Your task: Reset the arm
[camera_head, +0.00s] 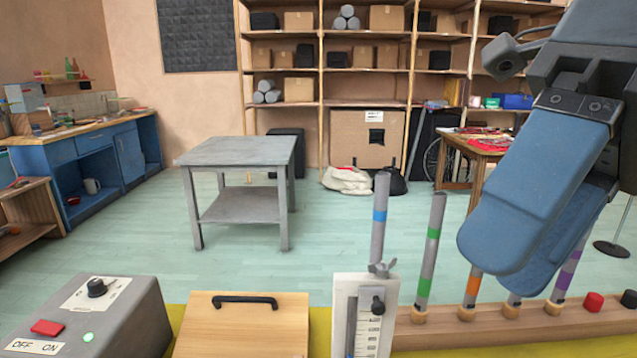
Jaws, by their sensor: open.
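My gripper (520,262) hangs in from the upper right on its dark wrist, with two broad blue fingers pointing down and to the left. The near finger covers most of the far one, and I see nothing held between them. The fingertips are in front of several upright grey rods with coloured bands, which stand in a wooden rail (450,330). The fingers hide the upper parts of the orange-banded rod (472,287) and its neighbour. I cannot tell whether the fingers touch the rods.
A grey box with a knob and red button (47,327), a wooden box with a black handle (245,330) and a white slider gauge (365,318) line the front edge. Red and black pegs (593,301) sit at right. A grey table (235,155) stands beyond on open floor.

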